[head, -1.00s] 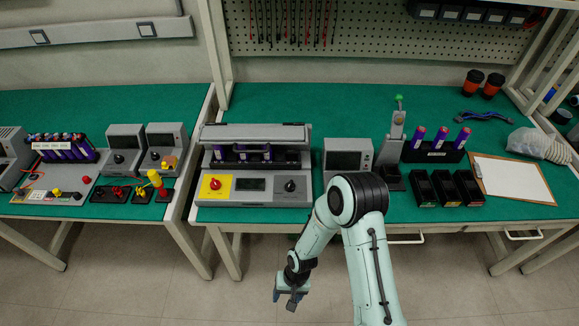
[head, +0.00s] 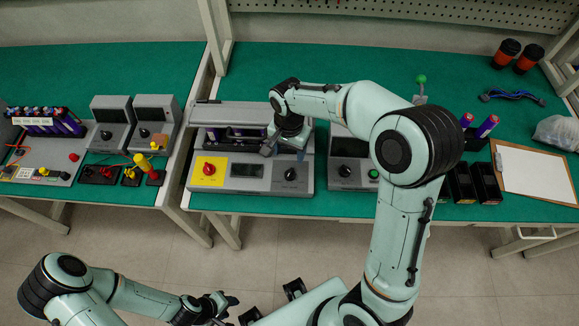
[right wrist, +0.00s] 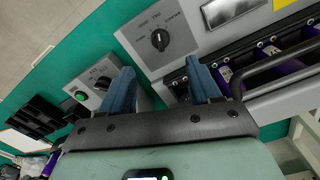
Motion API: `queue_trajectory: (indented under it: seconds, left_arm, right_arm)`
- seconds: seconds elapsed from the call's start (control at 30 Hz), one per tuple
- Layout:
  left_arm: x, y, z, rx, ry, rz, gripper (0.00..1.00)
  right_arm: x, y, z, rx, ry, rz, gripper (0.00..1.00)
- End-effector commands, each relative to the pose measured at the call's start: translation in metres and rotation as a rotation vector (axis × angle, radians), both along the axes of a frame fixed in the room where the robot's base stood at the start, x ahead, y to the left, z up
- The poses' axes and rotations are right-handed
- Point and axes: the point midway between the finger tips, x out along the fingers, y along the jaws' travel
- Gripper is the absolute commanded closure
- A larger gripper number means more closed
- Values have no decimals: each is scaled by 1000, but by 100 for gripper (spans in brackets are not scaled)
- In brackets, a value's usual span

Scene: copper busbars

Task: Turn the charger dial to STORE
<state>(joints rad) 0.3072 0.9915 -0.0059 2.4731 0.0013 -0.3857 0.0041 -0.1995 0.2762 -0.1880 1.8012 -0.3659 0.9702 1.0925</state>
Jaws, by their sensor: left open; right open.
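The charger (head: 225,187) is a grey unit with a raised bar at its back. Its black round dial (head: 290,174) is on the right of the front panel. The dial also shows in the right wrist view (right wrist: 160,40) with a pale pointer mark and small labels around it, too small to read surely. My right gripper (head: 284,152) is open above the charger, just behind the dial in the head view. In the right wrist view its two blue-grey fingers (right wrist: 158,72) are apart and empty, not touching the dial. My left gripper (head: 228,306) is open and empty, low in front of the bench.
A red knob on a yellow plate (head: 209,168) is on the charger's left. A grey box (head: 350,160) with its own dial and green button stands close on the right. Purple cells (right wrist: 232,76) sit in the charger. A clipboard (head: 534,172) lies further right.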

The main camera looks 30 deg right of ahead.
Motion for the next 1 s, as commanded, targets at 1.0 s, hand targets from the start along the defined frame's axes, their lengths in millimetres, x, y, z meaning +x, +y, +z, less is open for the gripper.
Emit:
queue_trajectory:
  seconds: [1.0]
  left_arm:
    - [-5, 0, -7, 0, 6, 0, 57]
  right_arm:
    - [0, 0, -122, 1, 1, 1, 38]
